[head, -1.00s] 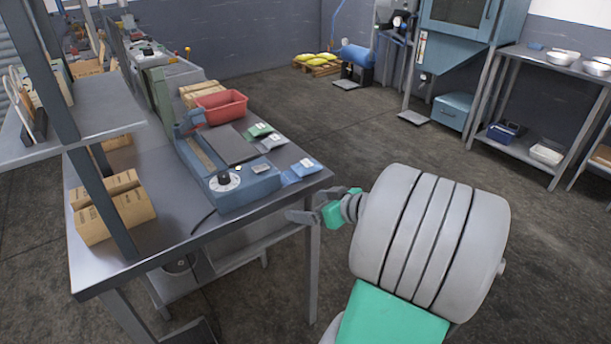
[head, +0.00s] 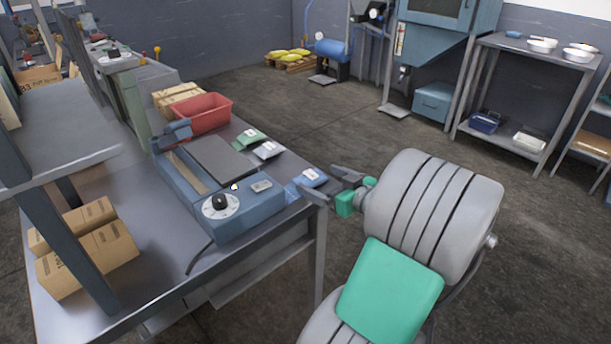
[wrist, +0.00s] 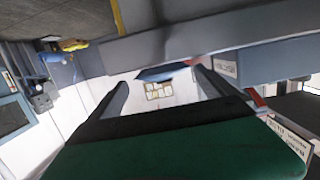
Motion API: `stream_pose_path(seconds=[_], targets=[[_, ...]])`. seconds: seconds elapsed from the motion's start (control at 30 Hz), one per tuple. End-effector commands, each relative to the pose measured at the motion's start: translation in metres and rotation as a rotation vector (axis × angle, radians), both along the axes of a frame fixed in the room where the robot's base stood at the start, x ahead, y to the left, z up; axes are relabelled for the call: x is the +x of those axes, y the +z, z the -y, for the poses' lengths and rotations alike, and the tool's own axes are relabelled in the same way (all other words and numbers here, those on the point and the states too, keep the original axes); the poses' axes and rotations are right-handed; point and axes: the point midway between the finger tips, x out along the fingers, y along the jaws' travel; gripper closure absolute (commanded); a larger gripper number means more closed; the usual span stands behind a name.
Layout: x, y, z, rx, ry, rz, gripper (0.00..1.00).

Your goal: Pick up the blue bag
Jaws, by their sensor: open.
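The blue bag (head: 311,177) is a small flat pouch with a white label. It lies at the right corner of the metal workbench, beside the blue machine. My gripper (head: 320,179) is open at the bench edge, its fingers pointing at the bag from the right. In the wrist view, the blue bag (wrist: 160,73) shows as a thin edge-on strip between and beyond the two finger tips (wrist: 160,80). The fingers look empty. Whether a finger touches the bag cannot be told.
The blue machine (head: 240,213) stands left of the bag. A green bag (head: 250,138) and a whitish bag (head: 268,150) lie behind it, near a red bin (head: 203,113). Cardboard boxes (head: 88,258) sit at the left. Open floor lies right of the workbench (head: 165,262).

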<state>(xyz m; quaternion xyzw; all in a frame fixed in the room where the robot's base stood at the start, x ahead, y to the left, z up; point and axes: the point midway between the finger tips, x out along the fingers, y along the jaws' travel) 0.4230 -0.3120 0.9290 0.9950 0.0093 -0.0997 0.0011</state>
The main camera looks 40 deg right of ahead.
Motion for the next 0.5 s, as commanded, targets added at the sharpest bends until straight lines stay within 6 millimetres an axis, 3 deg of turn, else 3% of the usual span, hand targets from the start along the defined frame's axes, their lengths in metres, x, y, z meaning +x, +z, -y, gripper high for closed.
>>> stream_pose_path(seconds=[0.3,0.5], targets=[[0.056,-0.005,-0.008,0.001,0.018,-0.001,0.06],[0.071,-0.009,-0.007,0.0,0.012,-0.001,0.06]])
